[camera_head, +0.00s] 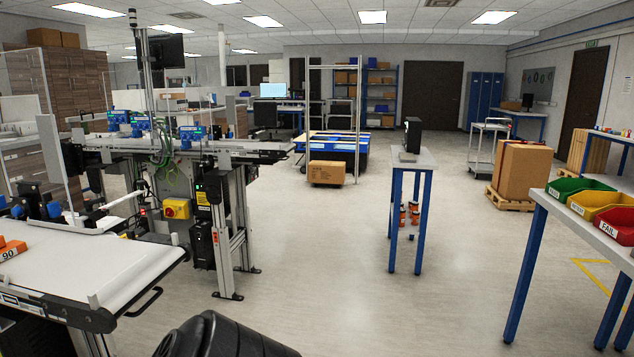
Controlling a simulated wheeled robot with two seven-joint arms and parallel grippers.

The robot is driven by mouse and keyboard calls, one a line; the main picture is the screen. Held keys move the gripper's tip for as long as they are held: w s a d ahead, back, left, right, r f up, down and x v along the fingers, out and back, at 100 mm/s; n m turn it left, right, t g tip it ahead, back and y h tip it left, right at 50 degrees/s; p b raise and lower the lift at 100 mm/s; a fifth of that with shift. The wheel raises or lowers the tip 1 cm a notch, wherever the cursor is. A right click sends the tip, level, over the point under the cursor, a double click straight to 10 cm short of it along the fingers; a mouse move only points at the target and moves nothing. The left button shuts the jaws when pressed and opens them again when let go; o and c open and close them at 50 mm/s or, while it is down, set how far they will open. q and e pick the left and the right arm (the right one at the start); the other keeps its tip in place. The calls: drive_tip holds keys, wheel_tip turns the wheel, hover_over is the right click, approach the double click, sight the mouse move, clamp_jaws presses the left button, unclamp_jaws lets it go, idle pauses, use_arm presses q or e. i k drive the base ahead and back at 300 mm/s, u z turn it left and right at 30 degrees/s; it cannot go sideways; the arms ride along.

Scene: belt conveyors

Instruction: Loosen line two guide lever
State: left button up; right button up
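A belt conveyor with a white belt (90,262) fills the lower left. A second conveyor (235,147) with a narrow belt stands behind it, on a grey metal frame. A black looped handle (142,303) sticks out from the right side of the near conveyor. Dark clamp-like fittings (38,203) and a white guide rail (92,230) show at the near belt's far side. I cannot tell which part is the line two guide lever; no line label is readable. Neither of my grippers is in view.
An orange block (10,249) marked 90 lies on the near belt. A yellow and red switch box (177,208) is on the conveyor frame. A small blue-legged table (424,163) stands mid-room; a table with coloured bins (600,223) is at right. The floor between is clear.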

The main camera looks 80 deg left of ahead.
sight(88, 203)
drive_tip(key=i, duration=1.4)
drive_tip(key=u, duration=4.65)
drive_tip(key=i, duration=1.05)
drive_tip(key=z, duration=0.05)
